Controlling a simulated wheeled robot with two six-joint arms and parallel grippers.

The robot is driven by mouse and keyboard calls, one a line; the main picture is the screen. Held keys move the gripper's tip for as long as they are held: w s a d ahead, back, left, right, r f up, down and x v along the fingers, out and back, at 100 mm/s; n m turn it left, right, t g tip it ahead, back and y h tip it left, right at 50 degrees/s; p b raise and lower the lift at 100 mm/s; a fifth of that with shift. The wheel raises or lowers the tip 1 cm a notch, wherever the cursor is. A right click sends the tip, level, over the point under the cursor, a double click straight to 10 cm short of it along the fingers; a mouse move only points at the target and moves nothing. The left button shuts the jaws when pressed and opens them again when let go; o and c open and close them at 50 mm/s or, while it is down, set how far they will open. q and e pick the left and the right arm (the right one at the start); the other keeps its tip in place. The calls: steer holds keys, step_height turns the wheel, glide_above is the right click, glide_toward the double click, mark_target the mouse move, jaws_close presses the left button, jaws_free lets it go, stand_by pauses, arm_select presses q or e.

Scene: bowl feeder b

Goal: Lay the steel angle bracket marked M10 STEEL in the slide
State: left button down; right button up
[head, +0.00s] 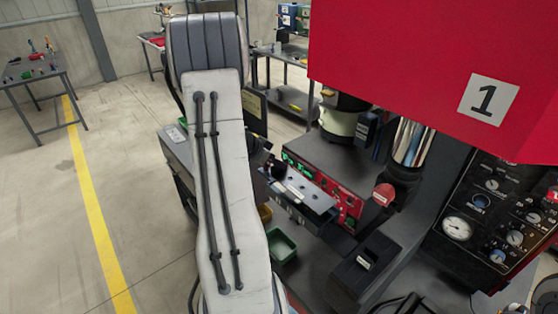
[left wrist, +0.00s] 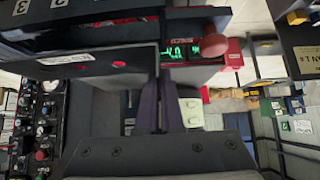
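A dark angle bracket (head: 312,196) with holes and a pale label shows in the head view, in front of a red control box. It also shows in the left wrist view (left wrist: 110,60), where red shows through two holes; its label is too blurred to read. My left gripper (head: 266,166) is at the bracket's near left end, partly hidden by my arm. In the left wrist view its fingers (left wrist: 161,98) are close together at the bracket's edge and appear closed on it. I cannot clearly make out the slide. My right gripper is not in view.
The red control box (head: 340,182) with green digits stands behind the bracket, with a red knob (head: 383,194) to its right. A black block (head: 366,262) with a label stands right of a green bin (head: 281,246). A red housing (head: 430,65) marked 1 overhangs. A gauge panel (head: 500,215) is at right.

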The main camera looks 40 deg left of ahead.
mark_target(277, 171)
arm_select(q)
steer(key=shift+f, duration=0.35)
stand_by(0.6)
steer(key=shift+p, duration=0.35)
steer(key=shift+p, duration=0.8)
stand_by(0.9)
steer(key=shift+f+b, duration=0.8)
steer(key=shift+f, duration=0.85)
steer(key=c, duration=1)
jaws_free()
steer(key=shift+r, duration=0.1)
steer(key=shift+a, duration=0.1)
